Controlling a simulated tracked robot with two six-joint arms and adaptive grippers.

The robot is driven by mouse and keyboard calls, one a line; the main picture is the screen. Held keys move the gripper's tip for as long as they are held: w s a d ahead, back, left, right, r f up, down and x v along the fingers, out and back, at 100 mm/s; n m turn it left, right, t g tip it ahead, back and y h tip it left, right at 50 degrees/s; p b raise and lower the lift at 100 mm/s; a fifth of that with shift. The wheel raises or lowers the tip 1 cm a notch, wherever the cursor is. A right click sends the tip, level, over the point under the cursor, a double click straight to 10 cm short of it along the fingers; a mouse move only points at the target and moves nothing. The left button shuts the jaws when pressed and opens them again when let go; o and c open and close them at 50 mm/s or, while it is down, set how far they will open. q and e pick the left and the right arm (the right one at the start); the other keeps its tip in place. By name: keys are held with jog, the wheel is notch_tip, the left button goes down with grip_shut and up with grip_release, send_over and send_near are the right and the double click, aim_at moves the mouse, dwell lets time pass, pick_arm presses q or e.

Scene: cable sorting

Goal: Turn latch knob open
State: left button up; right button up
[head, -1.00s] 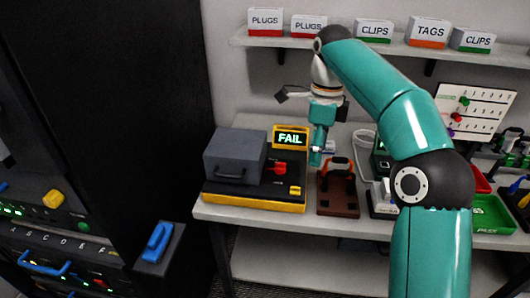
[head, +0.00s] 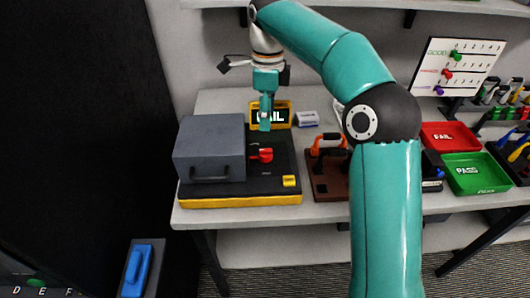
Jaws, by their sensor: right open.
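The red latch knob (head: 262,155) sits on the black top of a yellow-based test box (head: 240,201), to the right of its grey lidded housing (head: 210,150). The housing's lid looks down. My right gripper (head: 265,126) hangs pointing down just behind and above the knob, apart from it in the picture. It partly covers the box's FAIL display (head: 284,114). The right gripper is open, though its fingers are small and the gap is hard to see. My left gripper is not in view.
A yellow button (head: 289,181) is at the box's front right corner. A brown fixture with orange handles (head: 328,180) stands close to its right. Red FAIL (head: 450,136) and green PASS (head: 475,173) trays lie farther right. A small white-and-blue box (head: 307,119) lies behind.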

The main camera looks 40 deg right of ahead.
aim_at(266, 149)
jog(key=f, duration=0.3)
jog(key=f+b, duration=0.1)
jog(key=f, duration=0.7)
jog(key=shift+s+a+f, duration=0.2)
jog(key=shift+s+a, duration=0.05)
jog(key=shift+s, duration=0.05)
jog(key=shift+c, duration=0.2)
jog(key=c, duration=1.1)
jog(key=shift+a, duration=0.15)
